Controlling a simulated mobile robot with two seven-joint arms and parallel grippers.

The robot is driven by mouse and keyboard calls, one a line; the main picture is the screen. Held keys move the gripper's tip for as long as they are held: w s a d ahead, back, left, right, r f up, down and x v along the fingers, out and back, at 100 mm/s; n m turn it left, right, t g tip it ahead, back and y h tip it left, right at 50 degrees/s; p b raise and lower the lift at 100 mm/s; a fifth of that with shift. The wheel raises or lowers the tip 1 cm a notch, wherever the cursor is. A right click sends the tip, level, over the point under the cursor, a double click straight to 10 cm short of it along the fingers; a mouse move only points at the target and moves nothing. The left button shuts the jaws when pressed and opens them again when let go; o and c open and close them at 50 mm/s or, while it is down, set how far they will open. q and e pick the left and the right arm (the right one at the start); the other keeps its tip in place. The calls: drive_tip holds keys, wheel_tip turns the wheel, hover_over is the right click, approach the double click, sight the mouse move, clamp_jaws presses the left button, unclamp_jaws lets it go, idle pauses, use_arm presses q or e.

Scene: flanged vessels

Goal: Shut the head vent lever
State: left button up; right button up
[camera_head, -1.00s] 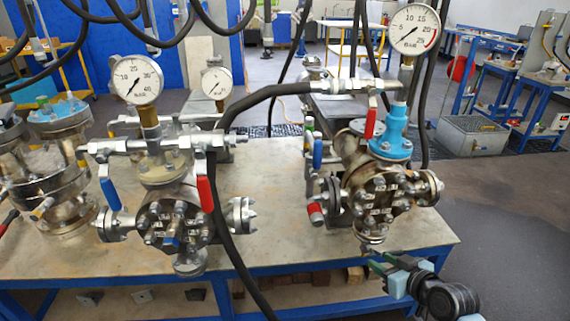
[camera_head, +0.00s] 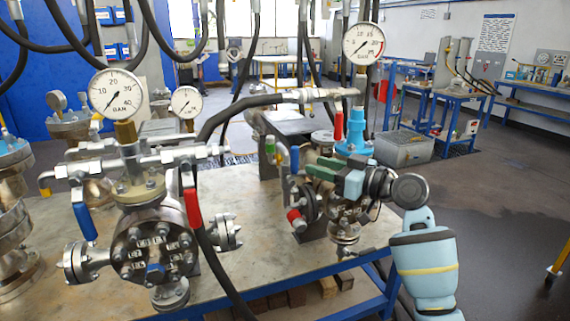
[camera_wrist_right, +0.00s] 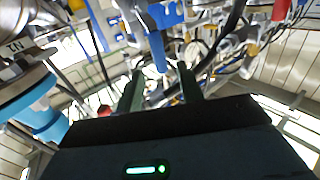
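On the right flanged vessel (camera_head: 346,212), a red lever (camera_head: 338,125) stands upright near the blue flanged neck (camera_head: 354,143). A blue lever (camera_head: 294,158) hangs upright on its left side, and a red-handled valve (camera_head: 296,219) sits lower down. I cannot tell for sure which is the head vent lever. My right gripper (camera_head: 318,167) is in front of this vessel, right of the blue lever, and hides part of the vessel. In the right wrist view its fingers (camera_wrist_right: 160,88) are apart with nothing gripped; a blue lever (camera_wrist_right: 157,50) shows beyond, between them. My left gripper is not in view.
The left vessel (camera_head: 153,252) has a blue lever (camera_head: 85,222) and a red lever (camera_head: 192,208). A black hose (camera_head: 215,270) runs down between the vessels. Pressure gauges (camera_head: 363,43) stand above. The bench top (camera_head: 255,235) is bare between the vessels.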

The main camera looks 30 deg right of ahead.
sight(294, 174)
drive_tip(key=shift+p+x, duration=0.55)
drive_tip(key=shift+x, duration=3.3)
drive_tip(key=shift+f, duration=0.1)
drive_tip(key=shift+c, duration=0.4)
clamp_jaws()
